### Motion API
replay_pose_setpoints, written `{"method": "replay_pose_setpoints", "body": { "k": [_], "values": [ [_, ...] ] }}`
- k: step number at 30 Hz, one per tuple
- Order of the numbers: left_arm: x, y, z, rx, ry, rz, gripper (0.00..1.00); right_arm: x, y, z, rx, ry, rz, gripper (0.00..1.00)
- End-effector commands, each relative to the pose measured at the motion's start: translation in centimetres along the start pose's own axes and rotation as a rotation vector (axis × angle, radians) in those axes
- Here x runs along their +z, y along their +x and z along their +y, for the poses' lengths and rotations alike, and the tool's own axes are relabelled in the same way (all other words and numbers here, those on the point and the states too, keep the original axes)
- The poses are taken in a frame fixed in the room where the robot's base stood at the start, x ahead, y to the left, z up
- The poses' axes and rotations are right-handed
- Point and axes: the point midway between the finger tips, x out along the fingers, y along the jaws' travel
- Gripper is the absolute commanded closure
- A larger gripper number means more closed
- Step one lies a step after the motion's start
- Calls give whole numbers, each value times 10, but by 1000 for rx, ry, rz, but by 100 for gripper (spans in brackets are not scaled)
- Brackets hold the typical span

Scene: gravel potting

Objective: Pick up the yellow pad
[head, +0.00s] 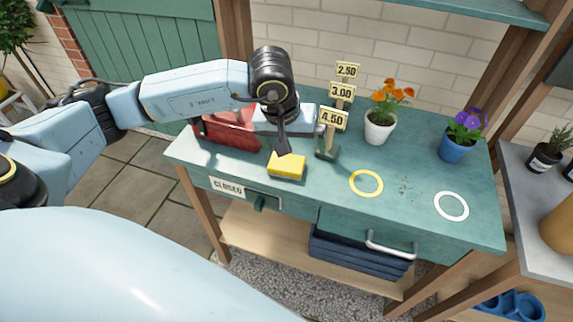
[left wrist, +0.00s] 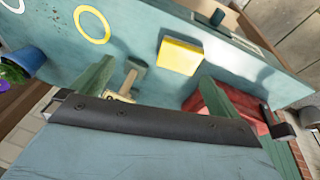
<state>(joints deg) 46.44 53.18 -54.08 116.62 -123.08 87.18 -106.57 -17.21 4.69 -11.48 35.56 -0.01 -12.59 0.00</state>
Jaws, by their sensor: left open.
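The yellow pad (head: 286,167) lies flat on the green bench top (head: 330,195), near its front left edge. It also shows in the left wrist view (left wrist: 181,54), beyond my fingertips. My left gripper (head: 283,149) points down just above the pad and overlaps its back edge in the head view. In the left wrist view my left gripper (left wrist: 168,78) has its two fingers spread wide, with nothing between them. Whether a finger touches the pad is hard to tell. My right gripper is not in view.
A red container (head: 228,135) stands left of the pad. A price sign stand (head: 327,150) stands just right. Beyond are a white pot (head: 379,127) with orange flowers, a blue pot (head: 457,147), a yellow ring (head: 366,183), a white ring (head: 451,206) and scattered brown bits.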

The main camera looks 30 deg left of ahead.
Motion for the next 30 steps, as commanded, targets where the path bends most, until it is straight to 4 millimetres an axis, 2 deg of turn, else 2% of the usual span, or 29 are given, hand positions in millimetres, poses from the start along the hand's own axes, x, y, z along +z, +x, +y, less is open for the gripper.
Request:
{"method": "replay_pose_setpoints", "body": {
  "k": [1, 3, 6, 15, 23, 30],
  "values": [
    [-10, -4, -13, -58, 19, 29, 0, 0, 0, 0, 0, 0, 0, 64],
    [-18, -6, -26, -117, 38, 51, 0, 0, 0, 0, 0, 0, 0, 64],
    [-22, 0, -34, -151, 49, 61, 0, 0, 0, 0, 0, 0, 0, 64],
    [-24, 55, -41, -150, 49, 59, 0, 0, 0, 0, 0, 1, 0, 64],
    [-25, 76, -43, -148, 49, 60, 0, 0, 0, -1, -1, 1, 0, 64],
    [-20, 111, -44, -148, 46, 59, 0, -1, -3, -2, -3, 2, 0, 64]
  ]
}}
